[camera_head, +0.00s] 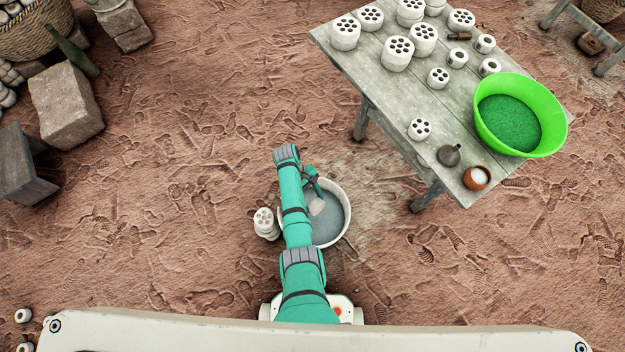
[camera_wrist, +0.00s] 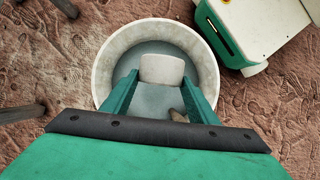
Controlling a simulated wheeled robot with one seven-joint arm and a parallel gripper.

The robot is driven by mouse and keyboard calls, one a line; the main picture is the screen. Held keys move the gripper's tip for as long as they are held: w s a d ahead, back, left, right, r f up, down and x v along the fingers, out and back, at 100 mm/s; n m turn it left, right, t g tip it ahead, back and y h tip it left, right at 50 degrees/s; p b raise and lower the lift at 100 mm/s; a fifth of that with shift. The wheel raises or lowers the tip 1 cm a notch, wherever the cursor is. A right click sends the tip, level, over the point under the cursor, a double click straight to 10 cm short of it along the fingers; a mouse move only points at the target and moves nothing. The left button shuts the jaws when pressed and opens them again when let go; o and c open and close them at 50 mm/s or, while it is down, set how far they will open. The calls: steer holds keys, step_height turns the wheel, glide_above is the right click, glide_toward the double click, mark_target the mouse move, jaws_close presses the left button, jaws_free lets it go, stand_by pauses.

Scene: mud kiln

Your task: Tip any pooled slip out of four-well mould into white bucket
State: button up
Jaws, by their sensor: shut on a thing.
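My gripper (camera_head: 315,192) reaches down over the white bucket (camera_head: 345,222) on the ground. It is shut on a pale block, taken to be the four-well mould (camera_head: 317,207), and holds it over the bucket's opening. In the wrist view the mould (camera_wrist: 162,69) sits between the two teal fingertips and shows a plain pale face. Its wells are not visible, so I cannot tell whether slip is in it. The bucket (camera_wrist: 105,60) holds grey liquid. A small brown thing (camera_wrist: 178,116) shows near the right finger, partly hidden.
A stack of white holed pieces (camera_head: 265,222) stands just left of the bucket. A wooden table (camera_head: 385,95) at the upper right bears white moulds, a green basin (camera_head: 552,118), a dark jug (camera_head: 449,155) and a brown bowl (camera_head: 477,178). Ground between is clear.

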steer(key=shift+w+a+f+g+h, duration=0.1)
steer(key=shift+f+g+h, duration=0.05)
steer(key=shift+g+h, duration=0.4)
steer(key=shift+w+a+f+g+h, duration=0.1)
steer(key=shift+g+h, duration=0.45)
stand_by(1.5)
steer(key=shift+d, duration=0.1)
